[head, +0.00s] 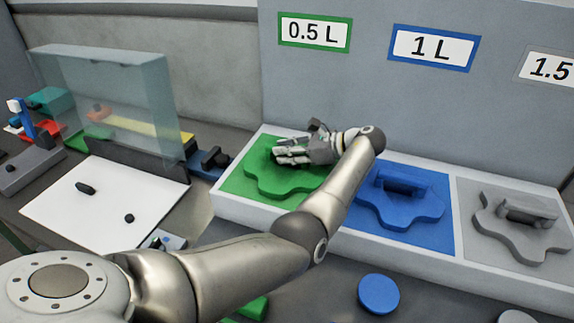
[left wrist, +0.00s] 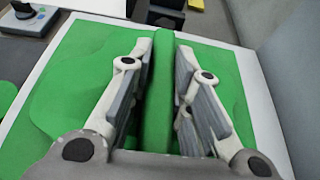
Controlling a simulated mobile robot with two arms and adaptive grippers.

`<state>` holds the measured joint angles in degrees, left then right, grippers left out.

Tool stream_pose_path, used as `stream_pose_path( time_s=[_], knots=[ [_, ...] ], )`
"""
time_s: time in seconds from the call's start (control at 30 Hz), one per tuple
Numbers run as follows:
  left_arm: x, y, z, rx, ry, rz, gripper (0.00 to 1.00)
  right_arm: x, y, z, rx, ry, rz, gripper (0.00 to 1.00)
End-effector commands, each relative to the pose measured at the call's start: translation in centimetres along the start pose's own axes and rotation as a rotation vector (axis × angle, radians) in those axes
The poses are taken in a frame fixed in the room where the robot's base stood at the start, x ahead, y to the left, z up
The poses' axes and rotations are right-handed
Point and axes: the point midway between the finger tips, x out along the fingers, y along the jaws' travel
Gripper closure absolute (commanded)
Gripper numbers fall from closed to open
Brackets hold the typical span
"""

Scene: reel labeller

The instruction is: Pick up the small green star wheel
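The small green star wheel (head: 284,187) lies flat on the green panel at the left end of the white-edged tray, under the 0.5 L sign. It has a wavy outline and an upright handle. My left gripper (head: 282,152) is over it in the head view, hiding most of the handle. In the left wrist view, the green handle (left wrist: 158,105) runs between the two finger pads of my left gripper (left wrist: 164,55). The wheel appears to rest on the panel. My right gripper is not in view.
A blue star wheel (head: 400,205) and a grey star wheel (head: 520,225) sit in the tray (head: 370,252) to the right. A wall with signs (head: 433,47) stands behind. A clear guard (head: 110,95) and a white board (head: 85,207) are at the left.

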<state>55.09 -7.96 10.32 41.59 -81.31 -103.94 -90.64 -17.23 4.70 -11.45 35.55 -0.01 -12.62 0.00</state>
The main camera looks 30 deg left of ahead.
Motion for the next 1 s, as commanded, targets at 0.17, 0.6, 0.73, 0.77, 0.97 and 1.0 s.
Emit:
stream_pose_path(
  time_s=[0.17, 0.6, 0.73, 0.77, 0.97, 1.0],
  knots=[
    [0.0, 0.0, 0.0, 0.000, 0.000, 0.000, 1.00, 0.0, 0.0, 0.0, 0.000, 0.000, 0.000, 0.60],
    [-0.2, -0.1, 0.4, -0.004, -0.002, -0.001, 1.00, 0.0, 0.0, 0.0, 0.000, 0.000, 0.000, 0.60],
    [-0.5, -0.1, 1.2, -0.006, -0.003, -0.001, 1.00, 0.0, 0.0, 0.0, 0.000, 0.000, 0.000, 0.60],
    [-0.6, -0.1, 1.5, -0.006, -0.003, -0.002, 1.00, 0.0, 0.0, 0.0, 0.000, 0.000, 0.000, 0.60],
    [-1.4, 0.4, 3.6, -0.006, -0.003, 0.000, 1.00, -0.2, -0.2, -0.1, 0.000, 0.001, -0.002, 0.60],
    [-1.4, 0.7, 4.0, -0.006, -0.003, -0.001, 1.00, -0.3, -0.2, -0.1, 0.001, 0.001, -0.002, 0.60]
  ],
)
